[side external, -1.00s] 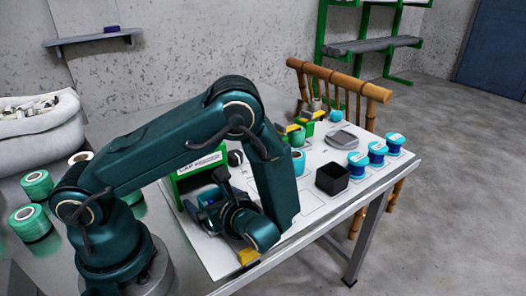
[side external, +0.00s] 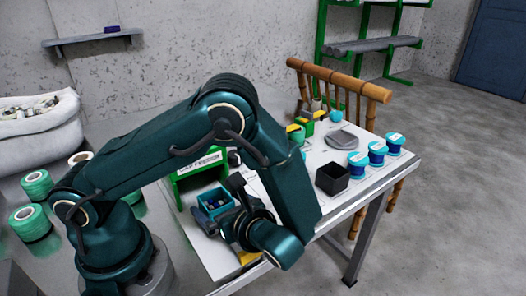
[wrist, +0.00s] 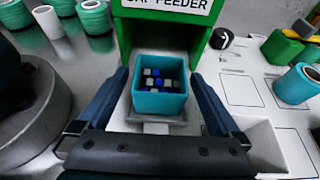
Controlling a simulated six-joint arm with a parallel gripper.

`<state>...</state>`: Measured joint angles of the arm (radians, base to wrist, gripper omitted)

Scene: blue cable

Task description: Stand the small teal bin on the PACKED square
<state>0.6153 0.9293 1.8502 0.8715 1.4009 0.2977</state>
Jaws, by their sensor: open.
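The small teal bin (wrist: 160,104) is an open square box with several dark, blue and white small cubes inside. It stands upright at the mouth of the green feeder (wrist: 165,30), on a small grey plate. In the side view the bin (side external: 213,213) is partly hidden by my gripper. My gripper (wrist: 161,78) is open, with one finger on each side of the bin; I cannot tell whether either touches it. Outlined squares (wrist: 283,143) show on the white board, but no PACKED label is readable.
A black open box (side external: 332,179) and several blue-and-teal spools (side external: 377,154) stand on the board toward the right edge. A grey round dish (side external: 342,140) lies behind the box. Green spools (side external: 37,186) stand at left.

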